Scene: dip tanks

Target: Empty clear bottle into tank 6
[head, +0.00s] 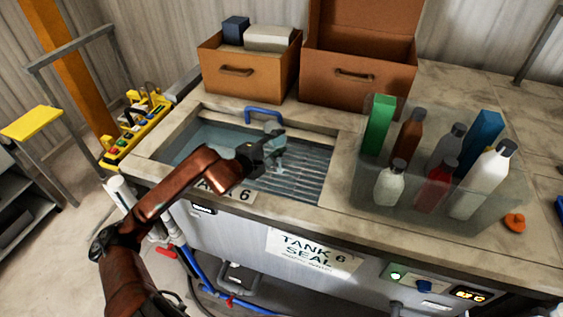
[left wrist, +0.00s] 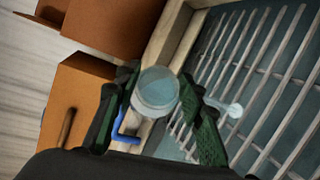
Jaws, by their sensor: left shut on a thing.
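Tank 6 (head: 208,140) is a basin of bluish liquid set into the counter, with a slatted rack in its right part. My left gripper (head: 268,152) is over the tank, above the rack. It is shut on the clear bottle (left wrist: 156,92), which shows between the fingers in the left wrist view as a round, see-through shape. In the head view the bottle (head: 279,163) is small and mostly hidden by the gripper. A thin pale streak with a rounded end (left wrist: 235,110) shows beyond the bottle over the rack; I cannot tell whether it is liquid. My right gripper is not in view.
A clear bin (head: 370,215) of bottles and boxes stands to the right. Two brown boxes (head: 232,85) (head: 340,88) stand behind the tank. A blue handle (head: 264,112) rises at the tank's back edge. An orange item (head: 514,222) lies at the far right.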

